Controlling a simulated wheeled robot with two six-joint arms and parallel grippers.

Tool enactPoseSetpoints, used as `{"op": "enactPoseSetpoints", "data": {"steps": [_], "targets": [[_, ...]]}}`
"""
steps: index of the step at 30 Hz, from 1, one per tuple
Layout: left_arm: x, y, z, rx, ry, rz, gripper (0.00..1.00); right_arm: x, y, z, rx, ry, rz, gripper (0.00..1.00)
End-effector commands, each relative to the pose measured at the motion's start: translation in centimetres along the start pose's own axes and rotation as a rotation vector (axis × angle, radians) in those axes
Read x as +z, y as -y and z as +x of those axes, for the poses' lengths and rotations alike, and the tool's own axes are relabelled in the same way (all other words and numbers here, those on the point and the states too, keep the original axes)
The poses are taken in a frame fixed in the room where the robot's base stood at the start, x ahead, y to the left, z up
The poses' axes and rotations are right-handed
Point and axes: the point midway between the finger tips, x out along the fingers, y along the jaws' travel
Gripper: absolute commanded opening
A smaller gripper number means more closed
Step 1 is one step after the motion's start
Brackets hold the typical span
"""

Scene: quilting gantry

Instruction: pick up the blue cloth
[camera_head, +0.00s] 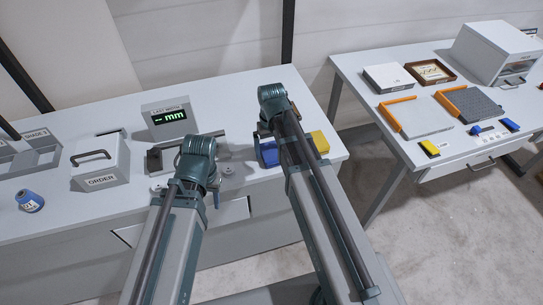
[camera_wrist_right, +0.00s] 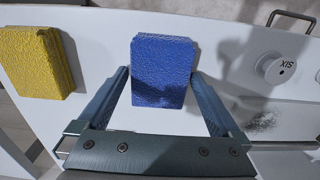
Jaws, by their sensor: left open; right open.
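The blue cloth (camera_wrist_right: 163,68) is a folded, rough-textured block on the white table in the right wrist view. In the head view it is partly hidden behind my right arm (camera_head: 268,152). My right gripper (camera_wrist_right: 160,76) is open, its two fingers either side of the blue cloth's near part, with narrow room at each side. I cannot tell whether the fingers touch it or how high they are. My left gripper (camera_head: 207,183) is over the middle of the bench in the head view, open, with its fingers mostly hidden by its wrist.
A yellow cloth (camera_wrist_right: 32,62) lies left of the blue one in the wrist view. The bench also holds an ORDER box (camera_head: 100,165), a green mm display (camera_head: 168,118) and a blue spool (camera_head: 30,201). A second table (camera_head: 372,112) stands right.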

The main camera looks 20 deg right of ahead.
Motion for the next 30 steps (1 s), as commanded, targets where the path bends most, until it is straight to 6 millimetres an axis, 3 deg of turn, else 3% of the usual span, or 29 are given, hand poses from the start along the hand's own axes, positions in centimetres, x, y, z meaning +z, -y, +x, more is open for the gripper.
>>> {"op": "enactPoseSetpoints", "data": {"steps": [2,13,23,30], "targets": [[0.0,0.0,-0.1,0.000,0.000,0.000,0.50,0.0,0.0,-0.1,0.000,0.000,0.000,0.98],[0.0,0.0,-0.1,0.000,0.000,0.000,0.50,0.0,0.0,-0.1,0.000,0.000,0.000,0.33],[0.0,0.1,-0.5,0.000,0.000,0.000,0.50,0.0,0.0,-0.5,0.000,0.000,0.000,0.33],[0.1,0.2,-2.6,0.000,0.000,0.000,0.50,0.0,0.0,-2.6,0.000,0.000,0.000,0.33]]}}
